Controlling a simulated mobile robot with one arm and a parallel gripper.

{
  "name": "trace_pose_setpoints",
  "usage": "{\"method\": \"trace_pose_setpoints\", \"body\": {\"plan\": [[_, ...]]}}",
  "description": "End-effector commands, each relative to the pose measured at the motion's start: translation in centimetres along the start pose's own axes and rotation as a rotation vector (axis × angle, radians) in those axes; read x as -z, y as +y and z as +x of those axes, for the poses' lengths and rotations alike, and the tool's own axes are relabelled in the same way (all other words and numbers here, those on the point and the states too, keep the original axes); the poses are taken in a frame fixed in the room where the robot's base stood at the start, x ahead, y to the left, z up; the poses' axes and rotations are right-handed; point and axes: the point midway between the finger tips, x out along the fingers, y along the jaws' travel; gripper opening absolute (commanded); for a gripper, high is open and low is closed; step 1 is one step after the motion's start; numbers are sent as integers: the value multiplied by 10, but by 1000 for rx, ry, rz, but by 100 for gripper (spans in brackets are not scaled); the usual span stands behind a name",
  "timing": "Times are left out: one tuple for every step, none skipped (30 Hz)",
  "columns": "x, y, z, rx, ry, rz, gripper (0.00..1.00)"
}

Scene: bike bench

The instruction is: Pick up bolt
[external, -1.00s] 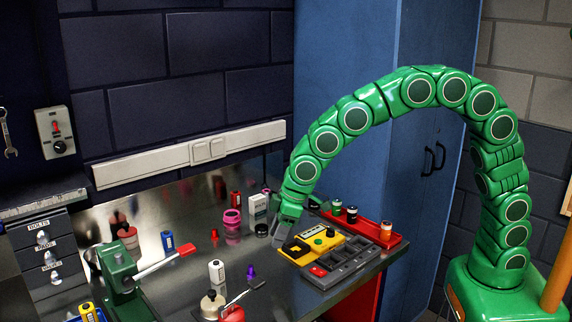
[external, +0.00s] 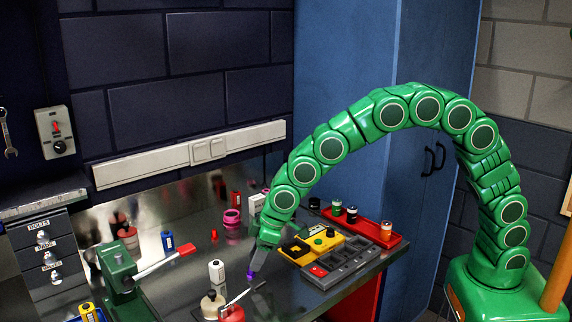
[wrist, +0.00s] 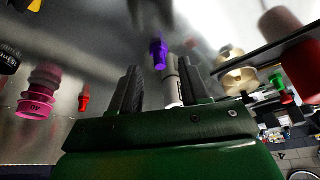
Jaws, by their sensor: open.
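A small purple bolt-like piece (external: 251,274) stands on the metal bench, just at the tip of my gripper (external: 259,262) in the external view. In the wrist view the purple piece (wrist: 159,52) shows between and beyond the two dark fingers of my gripper (wrist: 159,66). The fingers are apart with nothing held between them. The external view does not show clearly whether a finger touches the piece. A similar small red piece (external: 214,234) stands further back on the bench, and it also shows at left in the wrist view (wrist: 84,98).
A white bottle (external: 216,271) stands left of the purple piece. A cream round container (external: 211,305) and a red one (external: 232,314) are in front. A yellow and grey tray (external: 340,258) lies right of my gripper. A pink stacked part (external: 232,217) stands behind.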

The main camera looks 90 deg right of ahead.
Motion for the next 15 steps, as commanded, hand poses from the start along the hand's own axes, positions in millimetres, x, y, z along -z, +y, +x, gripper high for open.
{"method": "trace_pose_setpoints", "body": {"plan": [[-2,0,8,0,-3,0,46],[-1,0,11,0,-2,0,46],[-1,0,15,0,-1,0,46],[0,0,18,0,0,0,46],[0,0,20,0,0,0,46],[0,0,22,0,1,0,46],[0,0,24,0,1,0,46],[0,0,24,0,2,0,46],[0,0,25,0,2,0,46],[0,0,25,0,2,0,46],[0,0,25,0,3,0,46],[0,0,25,0,2,0,46],[0,0,25,0,3,0,46],[0,0,25,0,2,0,46],[0,0,25,0,2,0,41]]}}
